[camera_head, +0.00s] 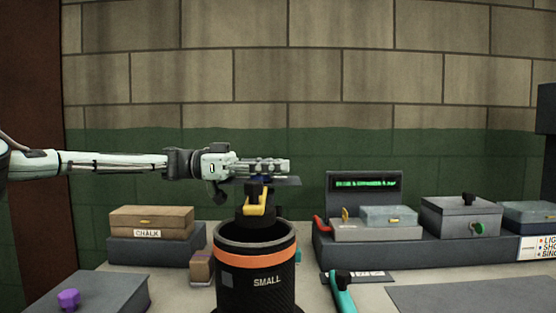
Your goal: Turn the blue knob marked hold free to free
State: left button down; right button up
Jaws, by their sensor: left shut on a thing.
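My left gripper (278,167) reaches in from the left, level, above the black cylinder marked SMALL (258,280), which has an orange band. Its fingers are shut on the blue knob (259,178), of which only a thin bit of blue shows beneath them. The knob sits over a dark plate at the top of the cylinder's stand, with a yellow lever (257,202) just below. The marking hold free cannot be read, and which way the knob points is hidden by the gripper. My right gripper is out of view.
A wooden CHALK box (151,218) stands at left, a purple knob (69,298) on a grey box at front left. A teal-handled tool (343,292) lies right of the cylinder. Grey boxes (461,216) and a green display (364,183) stand at the back right. A dark mat (470,295) lies bare.

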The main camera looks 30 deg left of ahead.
pick_arm(q)
jog(key=shift+s+d+f+m+g+h+p, duration=0.1)
jog(key=shift+s+m+g+h+p, duration=0.35)
jog(key=shift+m+g, duration=0.9)
jog(key=shift+s+r+m+g+p, duration=0.15)
jog(key=shift+m+g+p, duration=0.55)
jog(key=shift+g, duration=1.15)
jog(key=shift+s+d+f+m+g+h+p, duration=0.2)
jog(key=shift+s+m+g+p, duration=0.3)
jog(key=shift+m+g, duration=0.85)
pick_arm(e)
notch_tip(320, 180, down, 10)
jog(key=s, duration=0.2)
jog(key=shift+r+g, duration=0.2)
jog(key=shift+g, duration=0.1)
pick_arm(q)
jog(key=shift+w+a+n+g, duration=0.1)
jog(key=shift+a+n+g, duration=0.05)
jog(key=shift+n+g, duration=0.15)
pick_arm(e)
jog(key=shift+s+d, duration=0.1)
pick_arm(q)
jog(key=c, duration=1.1)
grip_release()
notch_tip(320, 180, up, 10)
jog(key=shift+r, duration=0.1)
